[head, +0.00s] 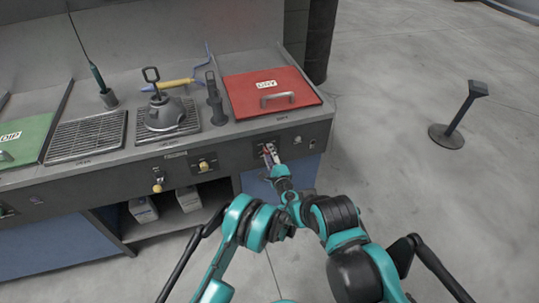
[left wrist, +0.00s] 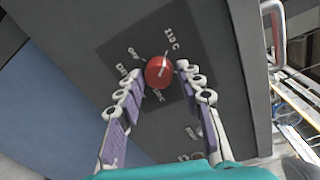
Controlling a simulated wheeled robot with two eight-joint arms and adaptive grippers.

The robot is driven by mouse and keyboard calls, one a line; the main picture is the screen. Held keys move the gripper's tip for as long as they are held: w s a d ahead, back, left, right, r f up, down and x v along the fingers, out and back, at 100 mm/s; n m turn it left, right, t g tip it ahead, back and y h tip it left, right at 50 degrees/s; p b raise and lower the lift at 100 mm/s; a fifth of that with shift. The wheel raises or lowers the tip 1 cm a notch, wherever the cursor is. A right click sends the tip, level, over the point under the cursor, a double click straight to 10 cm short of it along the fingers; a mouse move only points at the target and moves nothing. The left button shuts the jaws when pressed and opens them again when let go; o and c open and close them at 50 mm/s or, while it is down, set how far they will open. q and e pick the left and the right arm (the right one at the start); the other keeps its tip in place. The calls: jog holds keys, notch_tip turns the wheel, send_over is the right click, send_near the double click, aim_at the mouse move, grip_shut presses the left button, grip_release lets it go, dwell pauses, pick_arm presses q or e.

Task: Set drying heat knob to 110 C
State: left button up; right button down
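The red heat knob (left wrist: 158,72) is on a dark plate on the grey front panel. Printed labels surround it, with OFF to its upper left and 110 C (left wrist: 172,38) above and slightly right. A white mark on the knob slants up and slightly right, roughly toward 110 C. My left gripper (left wrist: 160,71) has one finger on each side of the knob, with small gaps seeming to show; firm contact cannot be told. In the head view my left gripper (head: 270,153) is at the panel below the red lid and largely covers the knob. My right gripper is not in view.
The red DRY lid (head: 245,92) with its metal handle is above the panel. Other yellow knobs (head: 204,165) are further left. A green DIP lid (head: 22,138) and a grey kettle-like tool (head: 165,112) are on the bench. Open floor with a post (head: 457,115) is at right.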

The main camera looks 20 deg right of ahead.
aim_at(267, 131)
pick_arm(q)
jog(key=shift+r, duration=0.1)
jog(key=shift+o, duration=1.1)
jog(key=r, duration=0.4)
jog(key=shift+w+r, duration=0.35)
jog(key=shift+r, duration=0.05)
jog(key=r, duration=0.2)
jog(key=s+r, duration=0.1)
jog(key=r, duration=0.1)
jog(key=shift+c, duration=1.1)
jog(key=shift+d+r, duration=0.2)
jog(key=shift+r, duration=0.1)
jog(key=shift+w+r, duration=0.1)
jog(key=shift+w, duration=0.05)
jog(key=shift+a+r, duration=0.15)
